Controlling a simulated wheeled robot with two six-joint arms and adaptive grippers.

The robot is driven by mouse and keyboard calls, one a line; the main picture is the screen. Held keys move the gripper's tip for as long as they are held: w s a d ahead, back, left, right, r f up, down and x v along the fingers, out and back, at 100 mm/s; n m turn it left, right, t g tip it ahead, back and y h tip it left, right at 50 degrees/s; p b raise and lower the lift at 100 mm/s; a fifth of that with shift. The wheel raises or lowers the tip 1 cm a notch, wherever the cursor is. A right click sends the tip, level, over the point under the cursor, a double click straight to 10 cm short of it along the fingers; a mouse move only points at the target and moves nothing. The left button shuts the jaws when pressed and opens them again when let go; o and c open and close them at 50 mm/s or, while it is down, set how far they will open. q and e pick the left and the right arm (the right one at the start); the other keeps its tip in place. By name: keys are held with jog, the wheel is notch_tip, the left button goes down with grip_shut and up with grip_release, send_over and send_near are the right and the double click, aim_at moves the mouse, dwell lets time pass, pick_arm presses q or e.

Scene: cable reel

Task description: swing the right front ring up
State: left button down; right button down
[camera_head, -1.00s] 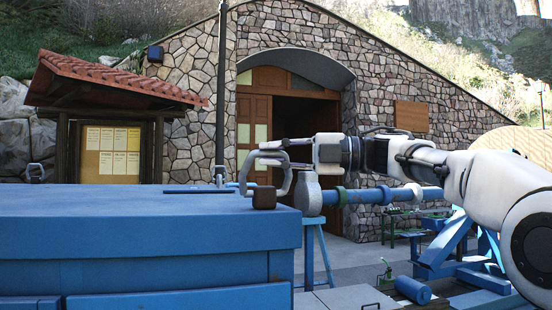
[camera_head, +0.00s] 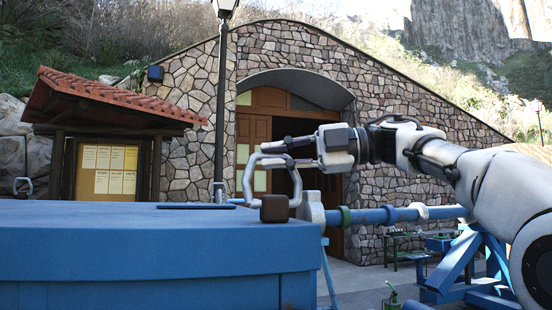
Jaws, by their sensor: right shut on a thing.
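A large blue box (camera_head: 150,255) fills the lower left. The right front ring (camera_head: 243,182), a grey metal loop, stands up at the box's right front corner, beside a dark brown block (camera_head: 274,208). My right gripper (camera_head: 268,157) comes in from the right and is shut on the upper part of the ring. Its fingers partly overlap the ring, so the exact contact is hard to see. My left gripper is not in view.
A dark flat bar (camera_head: 196,206) lies on the box top. A blue horizontal shaft (camera_head: 380,216) on a blue stand (camera_head: 460,262) is behind my right arm.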

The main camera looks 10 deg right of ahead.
jog(key=shift+w+f, duration=0.1)
jog(key=shift+f, duration=0.1)
jog(key=c, duration=1.2)
grip_release()
jog(key=shift+o, duration=0.2)
jog(key=shift+r, duration=0.1)
